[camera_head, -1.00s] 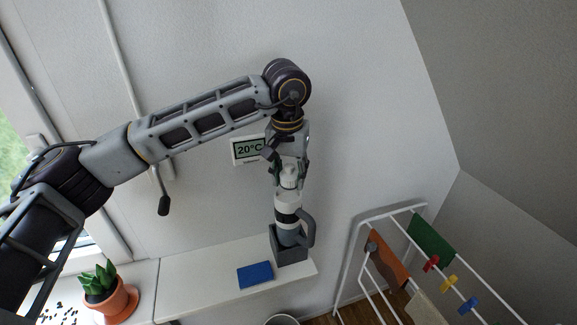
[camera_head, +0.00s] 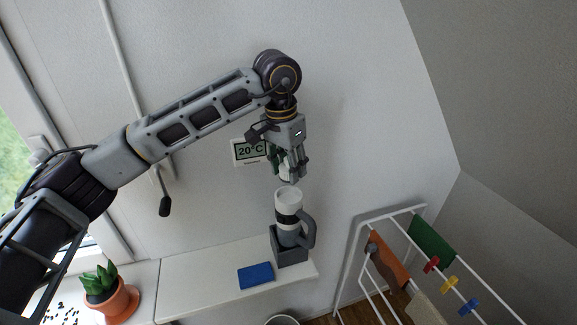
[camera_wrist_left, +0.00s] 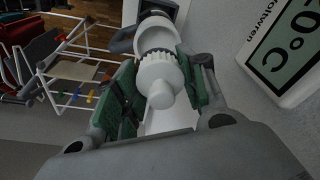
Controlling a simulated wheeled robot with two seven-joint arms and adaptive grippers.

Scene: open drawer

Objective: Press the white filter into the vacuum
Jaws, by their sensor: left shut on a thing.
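The vacuum (camera_head: 288,203), a white and grey body with a dark band and a grey handle, stands upright in a dark grey dock on the white shelf. My left gripper (camera_head: 288,174) is above its open-looking top, shut on the white filter (camera_head: 286,173). A small gap shows between the filter and the vacuum. In the left wrist view the filter (camera_wrist_left: 160,72), ribbed with a round knob, sits between the green finger pads, and the vacuum's rim (camera_wrist_left: 156,35) shows beyond it. My right gripper is not in view.
A blue block (camera_head: 255,275) lies on the shelf (camera_head: 205,284) left of the dock. A potted plant (camera_head: 108,297) stands at the lower left. A thermometer display (camera_head: 249,151) hangs on the wall close to the gripper. A drying rack (camera_head: 343,262) stands at the right.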

